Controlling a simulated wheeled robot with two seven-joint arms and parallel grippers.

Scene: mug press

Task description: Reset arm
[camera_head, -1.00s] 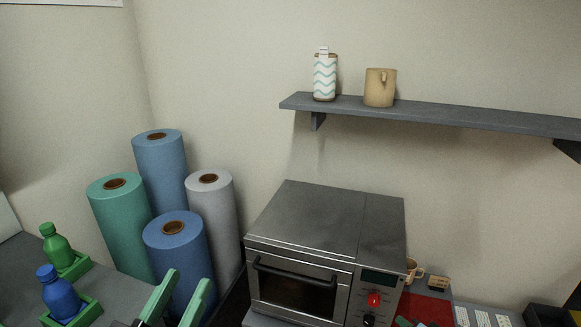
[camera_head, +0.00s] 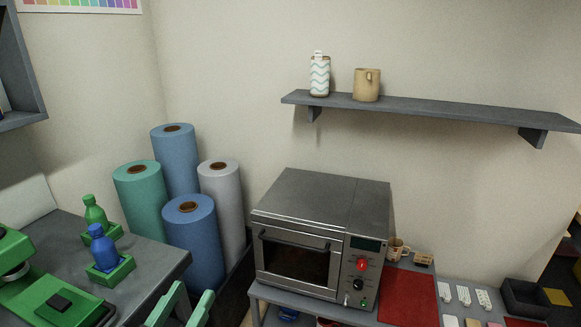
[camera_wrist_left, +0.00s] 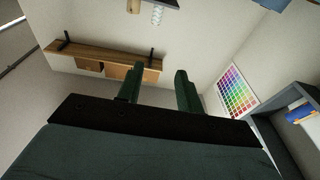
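My left gripper (camera_head: 187,299) shows at the bottom edge of the head view, left of the oven, with two green fingers standing apart. In the left wrist view its fingers (camera_wrist_left: 159,82) are also spread, with only wall and a wooden shelf behind them and nothing held. The gripper is clear of the dark blue roll (camera_head: 190,245), which stands behind it in the head view. My right gripper is not in view.
The oven (camera_head: 320,215) stands on a grey table with a mug (camera_head: 397,250) and red mat (camera_head: 408,297) to its right. A green press (camera_head: 60,295) and bottles (camera_head: 103,248) are at left. A wall shelf (camera_head: 430,108) holds a tan mug (camera_head: 367,85).

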